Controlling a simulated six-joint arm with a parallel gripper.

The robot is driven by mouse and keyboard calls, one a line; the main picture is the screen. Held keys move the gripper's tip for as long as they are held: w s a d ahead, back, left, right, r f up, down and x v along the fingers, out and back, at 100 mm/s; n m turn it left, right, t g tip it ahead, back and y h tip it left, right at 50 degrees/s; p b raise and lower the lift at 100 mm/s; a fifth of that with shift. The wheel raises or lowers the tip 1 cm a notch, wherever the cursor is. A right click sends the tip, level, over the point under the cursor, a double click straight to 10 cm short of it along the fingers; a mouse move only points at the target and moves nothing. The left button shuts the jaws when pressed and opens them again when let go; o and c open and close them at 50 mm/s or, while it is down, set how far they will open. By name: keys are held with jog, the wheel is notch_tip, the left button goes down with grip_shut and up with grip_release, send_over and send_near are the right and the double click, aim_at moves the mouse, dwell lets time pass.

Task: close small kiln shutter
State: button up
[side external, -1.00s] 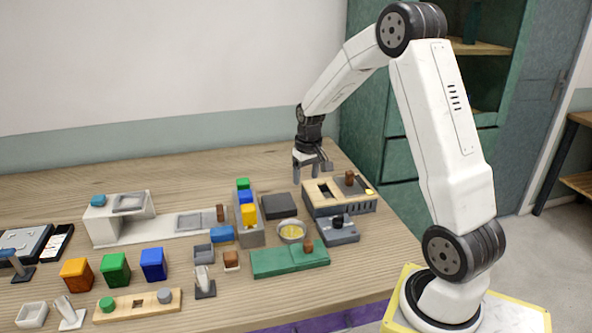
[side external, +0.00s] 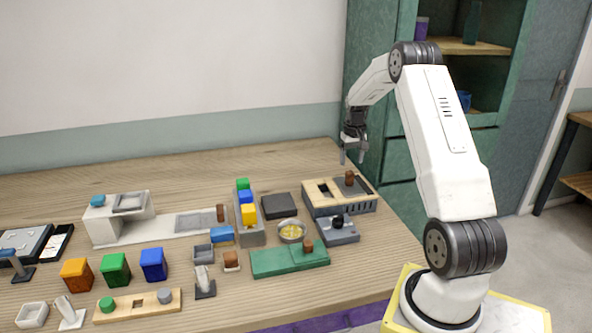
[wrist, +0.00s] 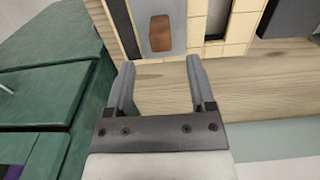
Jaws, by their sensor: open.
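The small kiln (side external: 340,203) is a cream-topped grey box at the right end of the table. Its shutter looks like a grey plate with a brown knob (side external: 350,178). A dark opening (side external: 324,189) shows in the top to the left of the knob. In the wrist view, the grey shutter plate (wrist: 172,8) carries the brown knob (wrist: 160,33), and a dark slot (wrist: 216,18) lies to its right. My gripper (side external: 353,157) is open and empty, above and behind the kiln. In the wrist view, my gripper's fingertips (wrist: 160,65) are apart, short of the knob.
A grey device with a black knob (side external: 338,228) and a green block with a brown knob (side external: 290,260) stand in front of the kiln. A dark square pad (side external: 279,206) lies to its left. A green cabinet (side external: 400,150) stands behind. The back of the table is clear.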

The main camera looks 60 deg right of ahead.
aim_at(350, 172)
jog(key=shift+f, duration=3.65)
grip_shut()
